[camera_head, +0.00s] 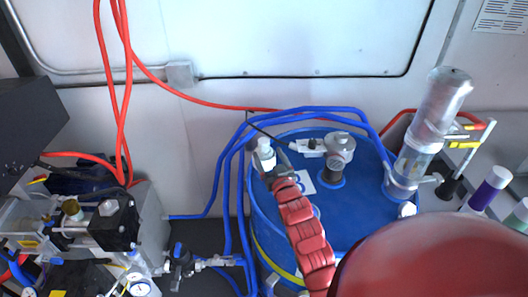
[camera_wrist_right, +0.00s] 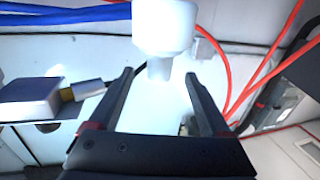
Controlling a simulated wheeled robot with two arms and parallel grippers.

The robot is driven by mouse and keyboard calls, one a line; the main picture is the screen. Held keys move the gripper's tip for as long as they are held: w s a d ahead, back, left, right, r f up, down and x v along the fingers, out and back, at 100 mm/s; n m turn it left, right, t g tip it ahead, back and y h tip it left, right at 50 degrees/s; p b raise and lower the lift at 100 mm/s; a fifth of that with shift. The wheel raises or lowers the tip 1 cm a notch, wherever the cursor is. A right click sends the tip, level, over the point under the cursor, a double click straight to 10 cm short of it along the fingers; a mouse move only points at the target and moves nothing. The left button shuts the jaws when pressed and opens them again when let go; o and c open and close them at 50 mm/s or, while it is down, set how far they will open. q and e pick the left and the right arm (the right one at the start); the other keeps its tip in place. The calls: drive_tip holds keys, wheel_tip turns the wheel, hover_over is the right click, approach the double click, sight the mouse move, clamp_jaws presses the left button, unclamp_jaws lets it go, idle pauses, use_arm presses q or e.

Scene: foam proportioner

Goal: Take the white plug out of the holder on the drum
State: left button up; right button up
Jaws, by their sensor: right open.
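The white plug (camera_head: 265,151) stands at the left rim of the blue drum (camera_head: 347,214) in the head view. In the right wrist view the white plug (camera_wrist_right: 163,28) is large and bright at the top. Its narrow lower part shows between the fingertips; I cannot tell how far it lies beyond them. My right gripper (camera_wrist_right: 159,74) is open, with one black finger on each side of that narrow part. In the head view the right gripper (camera_head: 274,170) is small, close to the plug and partly hiding it. The holder is not clearly visible. My left gripper is not in view.
On the drum stand a grey metal fitting (camera_head: 340,150) and a tall clear cylinder (camera_head: 428,130). Blue hoses (camera_head: 240,165) run along the drum's left and back. Pump equipment (camera_head: 110,225) fills the left side. Capped bottles (camera_head: 490,188) stand at right.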

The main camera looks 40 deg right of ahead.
sight(266, 148)
drive_tip(key=shift+w+d, duration=0.1)
drive_tip(key=shift+w, duration=0.3)
drive_tip(key=shift+w+d+r+p, duration=0.2)
drive_tip(key=shift+w+r+p, duration=0.1)
drive_tip(key=shift+w+p, duration=0.25)
drive_tip(key=p+x, duration=0.2)
drive_tip(key=x, duration=0.1)
drive_tip(key=shift+r, duration=0.1)
drive_tip(key=shift+w+d+f, duration=0.2)
drive_tip(key=shift+w+f, duration=0.05)
drive_tip(key=shift+w, duration=0.1)
clamp_jaws()
